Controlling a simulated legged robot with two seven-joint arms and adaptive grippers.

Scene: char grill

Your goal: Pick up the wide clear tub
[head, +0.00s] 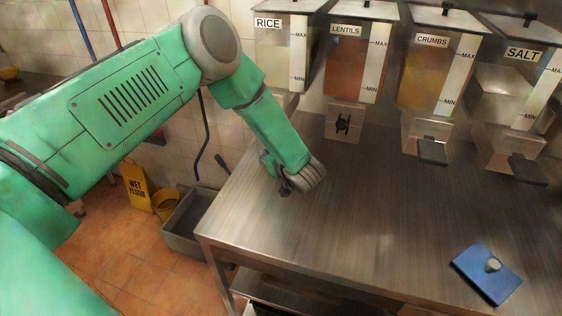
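I cannot make out a separate wide clear tub in the head view. The clear containers that show are the wall dispensers marked RICE (272,55), LENTILS (350,72), CRUMBS (425,75) and SALT (500,90). My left gripper (285,188) is low over the left end of the steel table (370,230), in front of and below the RICE dispenser. Its fingers are small, dark and partly hidden by the wrist, so I cannot tell whether they are open. My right gripper is out of view.
A blue flat object (475,272) with a grey knob lies at the table's front right. The middle of the tabletop is clear. On the floor to the left are a yellow wet-floor sign (138,188), a yellow bucket (165,202) and a grey basin (185,240).

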